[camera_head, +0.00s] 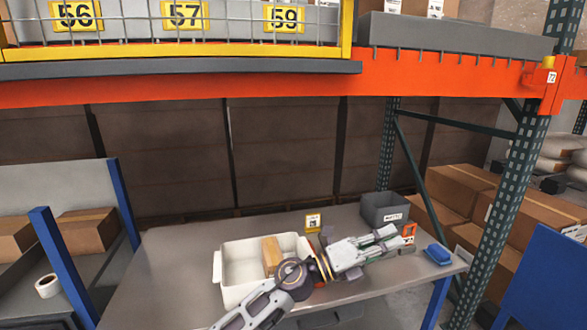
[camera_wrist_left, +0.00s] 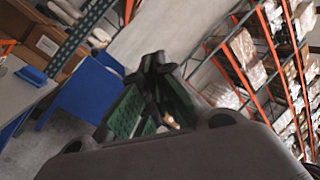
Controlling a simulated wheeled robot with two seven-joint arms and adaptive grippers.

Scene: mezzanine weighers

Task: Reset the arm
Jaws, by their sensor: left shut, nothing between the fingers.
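My left gripper (camera_head: 388,240) reaches across the table (camera_head: 185,262) from the lower middle of the head view, pointing right. Its fingers are shut with nothing seen between them. It is above the table, to the right of a white bin (camera_head: 236,292). In the left wrist view the dark fingers with green pads (camera_wrist_left: 150,100) come together in the middle, with floor and racks behind them. My right gripper is not in view.
The white bin holds a brown box (camera_head: 271,254). A grey bin (camera_head: 385,210), an orange item (camera_head: 408,233) and a blue item (camera_head: 438,254) lie beyond or beside the gripper. A rack post (camera_head: 498,205) stands right of the table. An orange beam (camera_head: 230,88) crosses above.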

